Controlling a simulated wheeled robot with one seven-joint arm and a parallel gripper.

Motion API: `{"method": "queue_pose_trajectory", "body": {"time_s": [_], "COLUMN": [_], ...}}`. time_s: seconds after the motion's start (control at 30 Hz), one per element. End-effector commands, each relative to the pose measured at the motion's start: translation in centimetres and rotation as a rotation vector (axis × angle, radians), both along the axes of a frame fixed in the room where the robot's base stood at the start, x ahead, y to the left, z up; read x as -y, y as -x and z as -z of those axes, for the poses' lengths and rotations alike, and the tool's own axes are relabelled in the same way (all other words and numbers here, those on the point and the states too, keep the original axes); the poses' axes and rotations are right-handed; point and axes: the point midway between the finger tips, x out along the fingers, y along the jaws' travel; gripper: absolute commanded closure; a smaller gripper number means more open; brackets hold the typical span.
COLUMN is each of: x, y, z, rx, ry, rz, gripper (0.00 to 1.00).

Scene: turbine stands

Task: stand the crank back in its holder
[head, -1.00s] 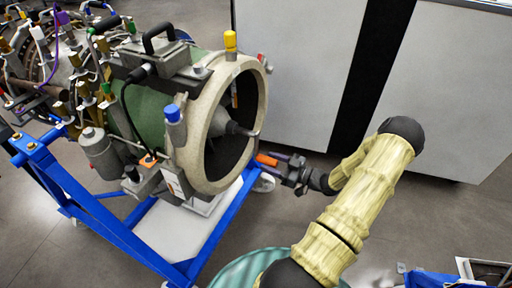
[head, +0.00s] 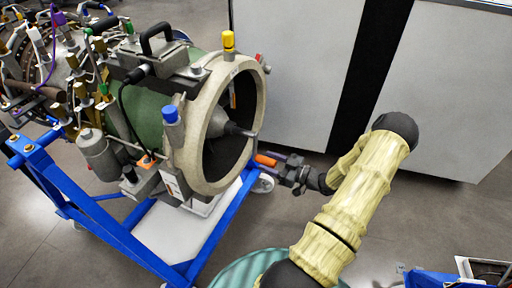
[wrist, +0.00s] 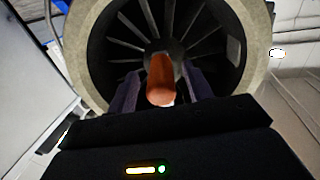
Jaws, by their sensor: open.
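The crank's orange handle (head: 265,160) shows beside the open mouth of the turbine (head: 221,120). A grey rod (head: 250,133) sticks out from the turbine's centre; I cannot see clearly how it joins the handle. My gripper (head: 284,165) is open at the handle's right end. In the wrist view the handle (wrist: 161,80) lies between the two dark fingers of my gripper (wrist: 160,88), pointing toward the camera, with the bladed turbine mouth (wrist: 87,50) behind it. Contact with the fingers cannot be told. I cannot make out the crank's holder.
A blue frame (head: 105,222) carries the turbine, with a caster (head: 263,184) below the handle. White panels (head: 296,75) with a black strip stand behind my arm. Another blue stand (head: 445,279) is at the lower right.

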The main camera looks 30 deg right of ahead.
Motion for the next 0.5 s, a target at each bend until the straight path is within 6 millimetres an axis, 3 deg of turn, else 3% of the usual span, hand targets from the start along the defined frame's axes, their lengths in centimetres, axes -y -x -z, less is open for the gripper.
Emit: {"method": "queue_pose_trajectory", "body": {"time_s": [0.07, 0.3, 0.5], "x": [-0.17, -0.04, 0.12], "y": [-0.10, 0.00, 0.08], "z": [-0.02, -0.01, -0.09], "rx": [0.001, 0.000, 0.002], "ry": [-0.001, 0.000, -0.001], "rz": [-0.004, -0.001, 0.002], "gripper": [0.51, 0.98, 1.00]}}
